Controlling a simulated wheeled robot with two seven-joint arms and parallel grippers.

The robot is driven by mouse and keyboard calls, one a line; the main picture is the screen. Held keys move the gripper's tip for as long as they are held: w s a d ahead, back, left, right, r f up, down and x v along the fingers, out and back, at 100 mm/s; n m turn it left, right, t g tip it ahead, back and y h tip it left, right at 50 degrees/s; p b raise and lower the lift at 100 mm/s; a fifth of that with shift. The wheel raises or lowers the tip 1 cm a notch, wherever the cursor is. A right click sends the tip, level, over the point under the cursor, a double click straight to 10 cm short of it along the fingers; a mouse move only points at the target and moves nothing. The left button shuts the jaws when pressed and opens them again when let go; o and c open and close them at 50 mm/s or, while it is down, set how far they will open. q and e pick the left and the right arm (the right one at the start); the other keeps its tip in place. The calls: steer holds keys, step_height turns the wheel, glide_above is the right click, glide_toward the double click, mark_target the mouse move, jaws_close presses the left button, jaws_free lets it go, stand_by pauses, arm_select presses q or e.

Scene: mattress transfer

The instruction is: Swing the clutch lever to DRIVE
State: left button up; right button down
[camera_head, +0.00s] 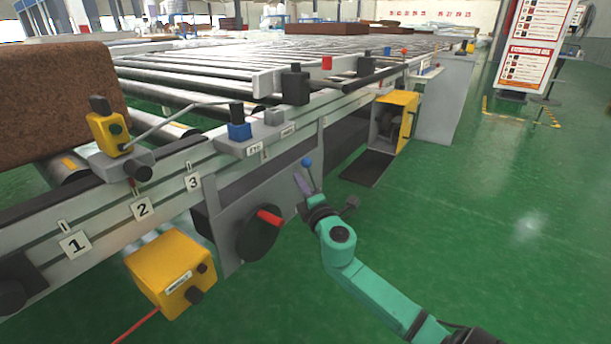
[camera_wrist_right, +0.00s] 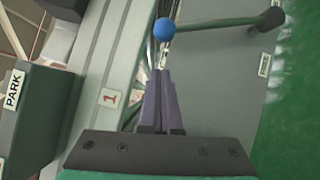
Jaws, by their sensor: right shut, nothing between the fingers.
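A lever with a blue ball knob (camera_head: 307,162) stands at the side of the conveyor frame; I take it as the clutch lever. I cannot tell whether the fingertips touch the rod. A PARK label (camera_wrist_right: 12,90) is on a dark box at left; no DRIVE label is readable. My left gripper is out of view.
A yellow-framed opening (camera_head: 398,118) lies behind. Green floor at right is free.

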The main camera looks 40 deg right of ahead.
steer(key=d, duration=0.1)
steer(key=w+d, duration=0.1)
steer(key=d, duration=0.1)
steer(key=shift+w+d+r+b, duration=0.2)
steer(key=shift+w+r+b, duration=0.1)
